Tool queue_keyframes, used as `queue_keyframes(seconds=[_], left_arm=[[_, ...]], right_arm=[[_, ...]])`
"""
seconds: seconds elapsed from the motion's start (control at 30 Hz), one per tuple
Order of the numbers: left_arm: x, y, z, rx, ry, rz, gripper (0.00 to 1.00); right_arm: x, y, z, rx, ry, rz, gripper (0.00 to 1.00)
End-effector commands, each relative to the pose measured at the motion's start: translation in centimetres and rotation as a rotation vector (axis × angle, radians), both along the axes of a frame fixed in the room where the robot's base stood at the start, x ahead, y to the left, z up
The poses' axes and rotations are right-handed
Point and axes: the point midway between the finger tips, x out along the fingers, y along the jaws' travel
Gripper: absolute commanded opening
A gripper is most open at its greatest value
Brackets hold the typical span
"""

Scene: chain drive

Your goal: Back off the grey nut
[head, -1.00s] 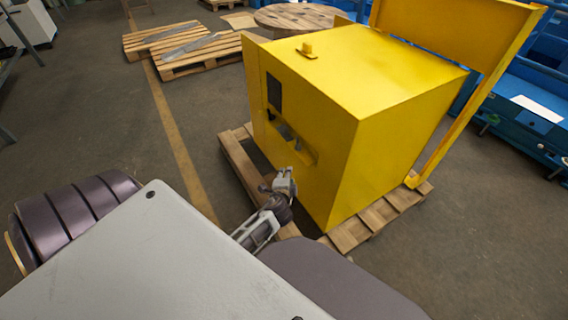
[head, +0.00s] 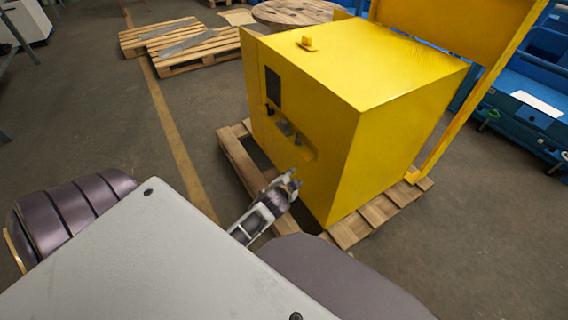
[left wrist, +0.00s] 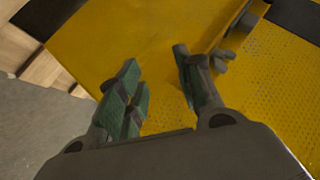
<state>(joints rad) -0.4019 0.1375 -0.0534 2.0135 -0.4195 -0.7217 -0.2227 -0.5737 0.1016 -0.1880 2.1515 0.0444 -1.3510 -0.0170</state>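The yellow machine housing (head: 345,125) has a slot in its front face. Small grey parts (head: 285,127) sit at this slot, too small in the head view to tell which is the grey nut. In the left wrist view, a small grey fitting (left wrist: 222,58) sits by a yellow ledge, just beyond the right fingertip; I cannot tell whether it is the nut. My left gripper (head: 292,184) is in front of the housing, below the slot. In the left wrist view the left gripper (left wrist: 160,82) has its fingers apart with nothing between them. My right gripper is out of view.
The housing stands on a wooden pallet (head: 352,228), with a yellow upright (head: 465,110) at its right. Another pallet (head: 200,55) lies behind at the left. Blue equipment (head: 525,110) stands at the right.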

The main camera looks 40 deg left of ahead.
Motion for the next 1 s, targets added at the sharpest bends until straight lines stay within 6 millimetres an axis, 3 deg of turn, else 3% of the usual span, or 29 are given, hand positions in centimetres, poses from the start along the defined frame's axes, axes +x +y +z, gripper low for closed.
queue_keyframes(seconds=[0.57,1.0], left_arm=[[-1.4,-2.7,-1.3,-0.217,-0.001,-0.021,0.35],[-2.8,-3.4,-2.9,-0.271,0.005,-0.037,0.35]], right_arm=[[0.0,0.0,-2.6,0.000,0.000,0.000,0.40],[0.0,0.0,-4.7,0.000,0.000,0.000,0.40]])
